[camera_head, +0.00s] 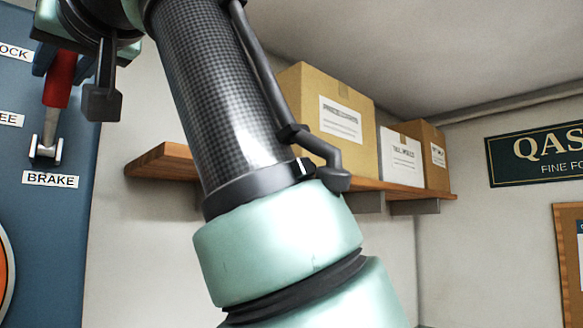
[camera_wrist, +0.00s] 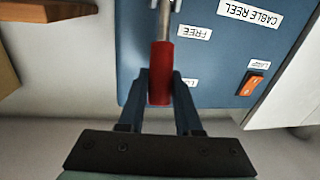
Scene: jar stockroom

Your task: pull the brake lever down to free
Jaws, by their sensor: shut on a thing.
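The brake lever has a red handle (camera_head: 59,82) on a metal stem, above its pivot and the BRAKE label (camera_head: 51,180) on a blue panel. It points up, leaning slightly right, with its upper end near the partly cut-off LOCK label (camera_head: 15,52). The FREE label (camera_head: 9,119), also partly cut off, is lower, beside the stem. My gripper (camera_wrist: 160,88) is shut on the red handle, one dark blue finger on each side in the wrist view. In the head view the handle's top is hidden behind my gripper.
In the wrist view, an orange switch (camera_wrist: 252,84) and a CABLE REEL label (camera_wrist: 248,14) share the panel. To the right in the head view, a wooden wall shelf (camera_head: 157,162) holds cardboard boxes (camera_head: 330,110) behind my arm.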

